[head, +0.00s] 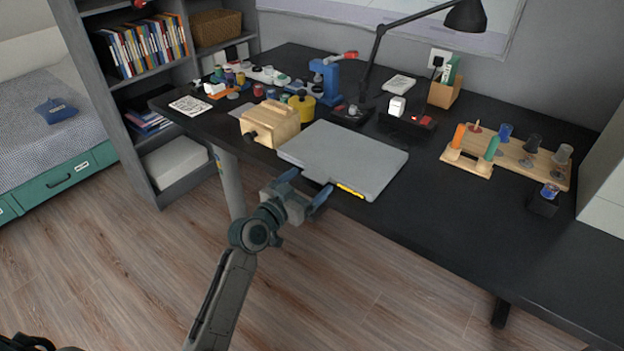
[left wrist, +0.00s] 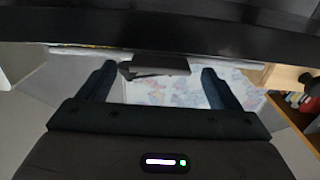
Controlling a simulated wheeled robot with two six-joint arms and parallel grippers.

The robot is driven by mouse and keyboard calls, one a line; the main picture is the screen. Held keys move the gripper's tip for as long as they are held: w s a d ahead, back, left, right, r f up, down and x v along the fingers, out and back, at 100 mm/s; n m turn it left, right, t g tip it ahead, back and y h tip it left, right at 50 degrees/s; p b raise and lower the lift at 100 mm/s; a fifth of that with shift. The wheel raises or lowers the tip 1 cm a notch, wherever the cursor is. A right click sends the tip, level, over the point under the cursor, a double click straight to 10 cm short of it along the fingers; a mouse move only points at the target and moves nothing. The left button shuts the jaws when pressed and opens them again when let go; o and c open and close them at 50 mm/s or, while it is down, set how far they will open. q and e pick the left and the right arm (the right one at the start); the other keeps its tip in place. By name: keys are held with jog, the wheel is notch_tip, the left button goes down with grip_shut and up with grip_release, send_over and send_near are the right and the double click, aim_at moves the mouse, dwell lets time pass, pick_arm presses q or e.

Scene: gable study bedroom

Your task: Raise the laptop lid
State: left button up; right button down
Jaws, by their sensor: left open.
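The laptop (head: 345,158) is a flat grey slab lying closed on the black desk, its front edge near the desk's front edge. A yellow strip (head: 350,190) shows along its front. My left gripper (head: 308,186) is in front of the laptop's front edge, fingers spread and pointing toward it, with nothing seen held. In the left wrist view my left gripper (left wrist: 157,75) has its two fingers apart. A thin pale edge crosses above them there, and a dark shape shows between them that I cannot identify. My right gripper does not show.
A wooden box (head: 270,122) stands close left of the laptop. A black desk lamp (head: 372,60) and a small dark stand (head: 408,122) are behind it. A wooden peg rack (head: 505,157) is to the right. The front right of the desk (head: 470,225) is clear.

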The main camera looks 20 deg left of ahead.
pick_arm(q)
jog(key=shift+x, duration=1.15)
